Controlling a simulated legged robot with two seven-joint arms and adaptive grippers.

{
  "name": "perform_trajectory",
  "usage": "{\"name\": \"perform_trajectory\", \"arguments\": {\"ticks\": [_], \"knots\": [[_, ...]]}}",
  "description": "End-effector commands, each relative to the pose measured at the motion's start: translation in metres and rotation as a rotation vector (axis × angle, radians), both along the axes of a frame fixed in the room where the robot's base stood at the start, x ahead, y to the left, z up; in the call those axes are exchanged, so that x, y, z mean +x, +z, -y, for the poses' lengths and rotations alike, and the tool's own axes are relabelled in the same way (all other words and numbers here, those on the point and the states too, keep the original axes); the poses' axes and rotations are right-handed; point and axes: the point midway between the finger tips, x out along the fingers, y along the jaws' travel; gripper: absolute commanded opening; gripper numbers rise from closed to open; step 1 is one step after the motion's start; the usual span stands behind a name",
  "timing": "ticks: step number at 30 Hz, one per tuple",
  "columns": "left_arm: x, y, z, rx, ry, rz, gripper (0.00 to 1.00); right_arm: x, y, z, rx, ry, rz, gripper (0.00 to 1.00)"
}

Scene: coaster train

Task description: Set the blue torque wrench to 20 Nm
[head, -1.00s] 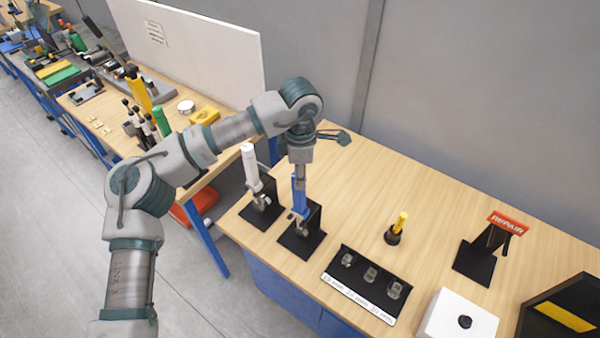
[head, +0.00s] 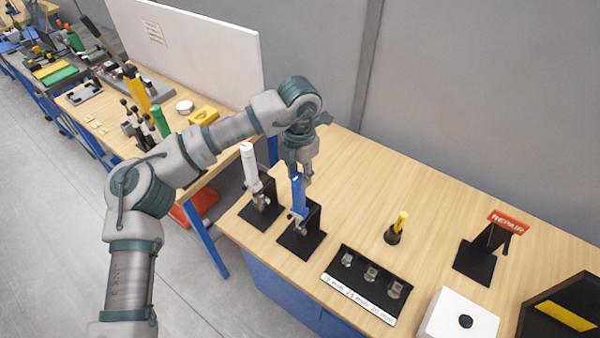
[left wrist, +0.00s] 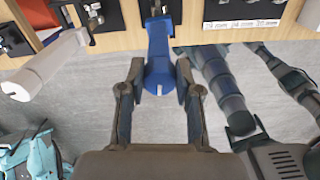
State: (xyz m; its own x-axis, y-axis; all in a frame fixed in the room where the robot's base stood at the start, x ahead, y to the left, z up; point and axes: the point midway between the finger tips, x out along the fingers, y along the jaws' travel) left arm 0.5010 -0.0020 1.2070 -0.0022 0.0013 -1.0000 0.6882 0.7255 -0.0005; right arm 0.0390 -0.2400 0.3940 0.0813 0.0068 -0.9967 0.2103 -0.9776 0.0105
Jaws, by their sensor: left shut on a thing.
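The blue torque wrench (head: 298,196) stands upright in a black stand (head: 302,243) on the wooden bench. My left gripper (head: 298,176) is above it, pointing down, with its fingers around the top of the blue handle. In the left wrist view the blue handle (left wrist: 159,62) lies between the two fingers of my left gripper (left wrist: 160,92), and the jaws are shut on its end. A white mark shows on the handle's end face. The setting in Nm cannot be read.
A white wrench (head: 249,165) stands in its own stand just left of the blue one. A socket tray (head: 362,300) with mm labels, a yellow-handled tool (head: 400,222), a REPAIR sign (head: 507,221) and a white box (head: 458,316) stand to the right. The bench's back middle is clear.

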Motion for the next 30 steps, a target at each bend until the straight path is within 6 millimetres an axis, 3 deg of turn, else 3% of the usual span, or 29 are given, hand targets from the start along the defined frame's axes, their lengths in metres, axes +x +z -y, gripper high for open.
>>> {"name": "perform_trajectory", "arguments": {"ticks": [30], "knots": [[0.0001, 0.0017, -0.0001, -0.001, 0.121, 0.003, 0.0, 0.0008, 0.0001, 0.0019, -0.002, 0.001, -0.001, 0.4]]}}
